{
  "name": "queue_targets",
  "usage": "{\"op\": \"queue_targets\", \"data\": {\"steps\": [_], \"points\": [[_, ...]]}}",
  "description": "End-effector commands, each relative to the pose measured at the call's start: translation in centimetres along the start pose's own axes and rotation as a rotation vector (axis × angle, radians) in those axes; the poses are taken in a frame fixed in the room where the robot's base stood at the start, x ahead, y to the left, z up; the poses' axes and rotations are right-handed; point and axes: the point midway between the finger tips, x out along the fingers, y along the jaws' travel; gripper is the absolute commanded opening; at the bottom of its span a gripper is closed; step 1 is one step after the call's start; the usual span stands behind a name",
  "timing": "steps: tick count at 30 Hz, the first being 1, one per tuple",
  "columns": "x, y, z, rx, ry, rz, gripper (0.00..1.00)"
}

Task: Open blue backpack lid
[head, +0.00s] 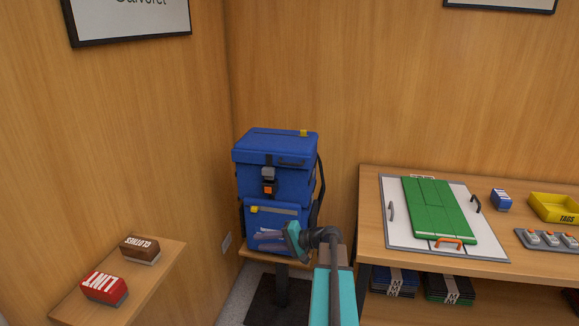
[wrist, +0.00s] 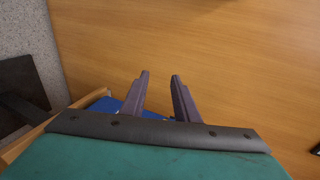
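The blue backpack (head: 305,186) stands upright on a small wooden stand in the corner. Its lid (head: 275,146) lies closed over the top, with a yellow tab (head: 304,133) at its back edge. A grey and orange buckle (head: 268,181) sits on the front below the lid. My gripper (head: 258,238) is in front of the lower part of the backpack, well below the lid. In the wrist view my gripper (wrist: 159,76) has its two fingers apart with nothing between them. A bit of blue (wrist: 103,106) shows beside the fingers, and the lid cannot be made out there.
A wooden table (head: 373,212) on the right holds a white board (head: 396,234) with a green panel (head: 437,208), and a yellow tray (head: 541,208). Wooden walls stand close behind the backpack.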

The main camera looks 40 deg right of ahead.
Motion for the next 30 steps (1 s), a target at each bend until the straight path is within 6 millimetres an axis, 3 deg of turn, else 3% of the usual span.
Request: {"op": "queue_targets", "data": {"steps": [1,6,12,15,20,30], "points": [[-2.4,-1.8,-2.1,-0.006,0.041,-0.039,0.28],[-9.9,-7.2,-7.1,-0.031,0.160,-0.172,0.28],[-18.4,-12.4,-11.0,-0.073,0.278,-0.301,0.28],[-21.3,-14.1,-11.9,-0.090,0.314,-0.342,0.28],[-23.5,-15.3,-12.5,-0.103,0.340,-0.373,0.28],[-23.5,-15.4,-12.5,-0.104,0.341,-0.375,0.28]]}}
